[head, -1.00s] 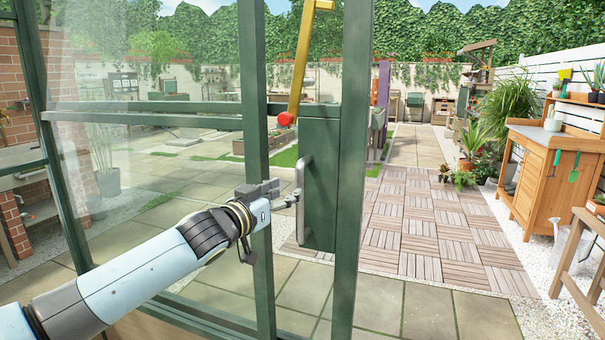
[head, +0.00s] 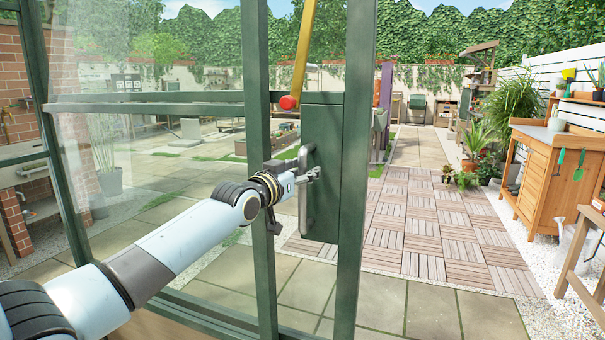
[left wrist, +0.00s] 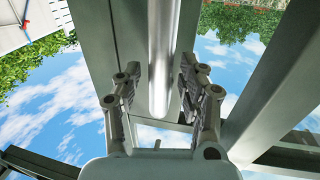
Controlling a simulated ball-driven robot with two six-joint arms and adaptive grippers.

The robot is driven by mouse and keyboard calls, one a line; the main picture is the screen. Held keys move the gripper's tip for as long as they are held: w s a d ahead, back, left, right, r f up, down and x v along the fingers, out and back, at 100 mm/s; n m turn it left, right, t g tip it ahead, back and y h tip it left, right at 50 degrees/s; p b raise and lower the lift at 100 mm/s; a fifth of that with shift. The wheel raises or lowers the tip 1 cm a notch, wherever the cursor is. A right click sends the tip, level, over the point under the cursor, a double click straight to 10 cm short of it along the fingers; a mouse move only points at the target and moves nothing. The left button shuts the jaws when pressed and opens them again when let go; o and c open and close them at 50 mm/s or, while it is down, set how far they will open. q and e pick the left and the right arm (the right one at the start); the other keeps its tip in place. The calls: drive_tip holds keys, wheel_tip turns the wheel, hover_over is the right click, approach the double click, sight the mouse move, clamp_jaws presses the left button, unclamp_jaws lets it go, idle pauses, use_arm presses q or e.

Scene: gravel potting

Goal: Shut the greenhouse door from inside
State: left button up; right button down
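The greenhouse door (head: 355,200) has a dark green metal frame with a green lock panel (head: 325,215). A vertical silver pull handle (head: 304,212) is mounted on this panel. To the right of the door edge I see the paved yard directly. My left gripper (head: 311,176) is at the upper half of the handle. In the left wrist view the handle bar (left wrist: 161,60) runs between the two fingers of the left gripper (left wrist: 158,80). The fingers are apart, with visible gaps on both sides of the bar. My right gripper is not in view.
A green upright (head: 257,100) and glass panes stand left of the handle, close to my left arm. A yellow bar with a red end (head: 289,102) hangs above the panel. A wooden potting bench (head: 550,180) stands at right. The wood-tiled path (head: 420,230) is clear.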

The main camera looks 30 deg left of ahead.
use_arm(q)
clamp_jaws()
drive_tip(key=shift+w+f, duration=0.15)
drive_tip(key=shift+f, duration=0.15)
